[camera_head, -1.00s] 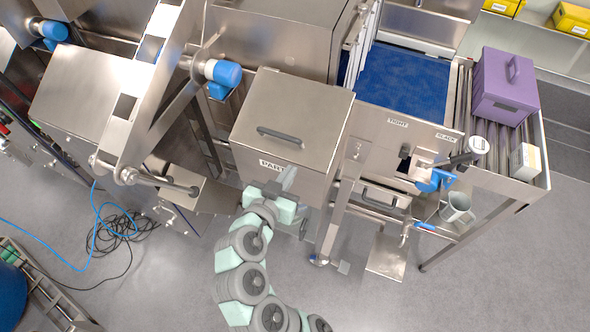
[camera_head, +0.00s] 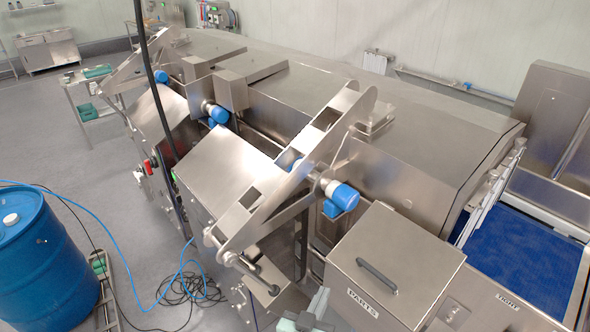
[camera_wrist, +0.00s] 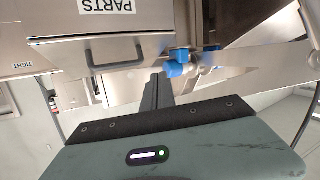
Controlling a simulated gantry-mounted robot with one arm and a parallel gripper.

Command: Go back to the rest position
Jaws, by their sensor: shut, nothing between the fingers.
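My gripper (camera_wrist: 157,90) shows in the wrist view as dark fingers closed together and empty, in front of its grey-green body. In the head view, only the tip of my gripper (camera_head: 318,303) shows at the bottom edge, just left of the steel box labelled PARTS (camera_head: 400,255). The rest of my arm is mostly out of the picture. In the wrist view the PARTS label (camera_wrist: 105,4) appears upside down at the top, with the fingers apart from the box.
The steel tunnel (camera_head: 390,120) runs across the head view. A slanted steel bracket (camera_head: 300,160) with a blue knob (camera_head: 342,195) stands close to my gripper. A blue barrel (camera_head: 40,260) and loose cables (camera_head: 190,287) are at left. Floor (camera_head: 70,130) is open at far left.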

